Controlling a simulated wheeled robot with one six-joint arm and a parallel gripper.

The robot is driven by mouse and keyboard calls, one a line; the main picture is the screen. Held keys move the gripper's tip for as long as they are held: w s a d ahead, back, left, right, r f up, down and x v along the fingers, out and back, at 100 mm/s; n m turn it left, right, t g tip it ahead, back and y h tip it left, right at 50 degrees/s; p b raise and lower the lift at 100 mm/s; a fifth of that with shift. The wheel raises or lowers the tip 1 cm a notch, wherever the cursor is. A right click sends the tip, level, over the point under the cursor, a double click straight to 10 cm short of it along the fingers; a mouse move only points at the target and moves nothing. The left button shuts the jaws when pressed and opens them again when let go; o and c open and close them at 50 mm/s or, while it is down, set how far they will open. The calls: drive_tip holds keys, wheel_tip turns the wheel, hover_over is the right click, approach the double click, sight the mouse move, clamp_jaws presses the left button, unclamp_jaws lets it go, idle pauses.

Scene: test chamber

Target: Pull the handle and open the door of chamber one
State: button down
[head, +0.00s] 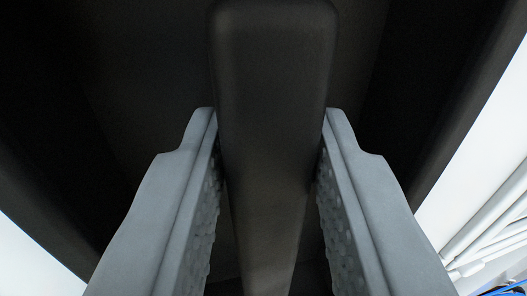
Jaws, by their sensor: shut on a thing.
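A dark handle (272,110) with rounded corners fills the middle of the head view, running from the top edge to the bottom. My gripper (270,130) has its two grey fingers on either side of the handle, with their textured inner pads facing it. The fingers are shut on the handle, with their tips touching its sides. Behind the handle is a dark recessed surface (130,110), which seems to be part of the door.
A bright white surface (470,170) lies beyond the dark edge at the right, with several pale tubes (490,235) and a bit of blue at the lower right corner. Another white area (30,260) shows at the lower left.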

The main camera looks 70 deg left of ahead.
drive_tip(key=c, duration=1.2)
unclamp_jaws()
drive_tip(key=shift+w+f, duration=0.1)
drive_tip(key=v, duration=1.7)
drive_tip(key=shift+d, duration=0.2)
